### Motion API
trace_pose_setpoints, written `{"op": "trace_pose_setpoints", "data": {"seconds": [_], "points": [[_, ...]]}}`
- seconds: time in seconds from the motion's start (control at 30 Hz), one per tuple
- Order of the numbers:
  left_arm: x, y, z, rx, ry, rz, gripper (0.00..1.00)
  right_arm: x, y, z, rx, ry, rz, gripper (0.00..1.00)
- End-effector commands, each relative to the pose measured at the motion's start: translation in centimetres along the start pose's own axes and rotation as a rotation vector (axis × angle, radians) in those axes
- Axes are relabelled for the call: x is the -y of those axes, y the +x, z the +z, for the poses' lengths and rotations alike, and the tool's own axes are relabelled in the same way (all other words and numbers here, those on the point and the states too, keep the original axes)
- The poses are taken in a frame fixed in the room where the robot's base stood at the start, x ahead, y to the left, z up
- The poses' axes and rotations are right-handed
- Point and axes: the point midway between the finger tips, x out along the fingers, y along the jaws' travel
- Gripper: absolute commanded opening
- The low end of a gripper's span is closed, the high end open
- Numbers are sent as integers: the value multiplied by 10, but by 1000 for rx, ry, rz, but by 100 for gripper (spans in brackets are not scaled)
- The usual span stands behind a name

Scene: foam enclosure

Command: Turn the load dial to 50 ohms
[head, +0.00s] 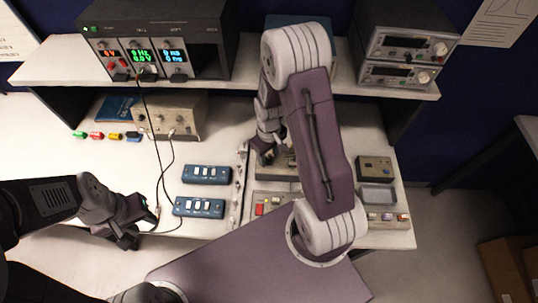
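I cannot make out the load dial or any 50 ohm marking for certain. My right gripper (265,157) points down over a grey panel box (278,172) in the middle of the bench; my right arm hides much of this box. Whether the fingers touch anything on it, or are apart, is not clear. My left gripper (142,222) hangs low at the bench's left front, beside black cables and left of a blue switch box (199,208). Its finger gap is too small to judge.
A second blue switch box (206,174) lies behind the first. A beige knobbed box (170,117) stands under the shelf (270,82). Instruments (150,48) and stacked grey units (405,45) stand on the shelf. A dark small box (374,168) lies right.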

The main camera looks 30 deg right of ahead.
Motion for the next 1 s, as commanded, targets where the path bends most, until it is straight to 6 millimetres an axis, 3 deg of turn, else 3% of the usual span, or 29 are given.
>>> {"op": "trace_pose_setpoints", "data": {"seconds": [0.17,0.5,0.6,1.0], "points": [[0,1,0,0,0,0,36,0,-4,0,0,0,0,48],[0,7,1,0,0,0,36,0,-74,-1,-4,0,2,48],[0,7,1,0,0,0,36,0,-85,-1,-3,0,1,48],[0,7,1,0,0,0,36,0,-90,0,1,0,0,48]]}}
